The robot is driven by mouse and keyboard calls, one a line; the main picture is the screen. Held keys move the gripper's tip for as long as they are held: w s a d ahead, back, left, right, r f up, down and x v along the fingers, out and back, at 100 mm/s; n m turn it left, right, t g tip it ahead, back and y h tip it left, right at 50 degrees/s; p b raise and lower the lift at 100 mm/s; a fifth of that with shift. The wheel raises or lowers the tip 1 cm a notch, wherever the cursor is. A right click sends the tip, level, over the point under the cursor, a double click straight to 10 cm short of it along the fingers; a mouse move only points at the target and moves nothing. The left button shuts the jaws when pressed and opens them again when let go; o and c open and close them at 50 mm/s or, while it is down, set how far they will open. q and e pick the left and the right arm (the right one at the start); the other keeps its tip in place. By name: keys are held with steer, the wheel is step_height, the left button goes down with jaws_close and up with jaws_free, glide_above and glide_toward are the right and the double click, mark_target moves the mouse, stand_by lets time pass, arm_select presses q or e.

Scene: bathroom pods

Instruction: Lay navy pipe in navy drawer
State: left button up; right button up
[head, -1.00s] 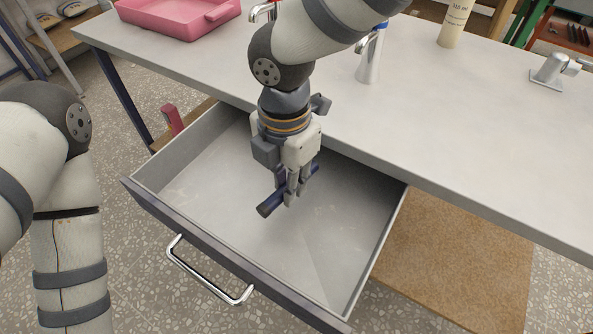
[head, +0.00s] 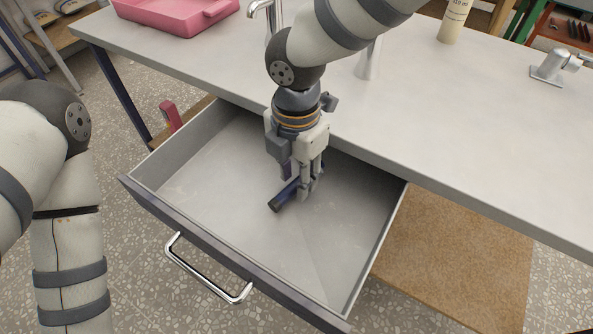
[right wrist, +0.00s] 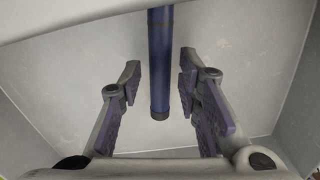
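The navy pipe (head: 283,197) is inside the pulled-out navy-fronted drawer (head: 222,262), near the middle, and appears to lie on its grey floor. Its far part is hidden behind my right gripper in the head view. My right gripper (head: 299,184) points down into the drawer with its fingers spread around the pipe. In the right wrist view the pipe (right wrist: 160,65) runs between the two purple-padded fingers (right wrist: 159,88), with a gap on each side. My left arm is at the left edge of the head view; its gripper is out of frame.
The grey countertop (head: 440,135) overhangs the drawer's back. A pink tray (head: 175,14), a chrome tap (head: 268,12) and a cream bottle (head: 455,20) stand on it. The drawer has a chrome handle (head: 207,272). Its floor around the pipe is clear.

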mark_target(296, 182)
step_height(296, 182, up, 13)
steer(key=shift+p, duration=0.4)
stand_by(0.4)
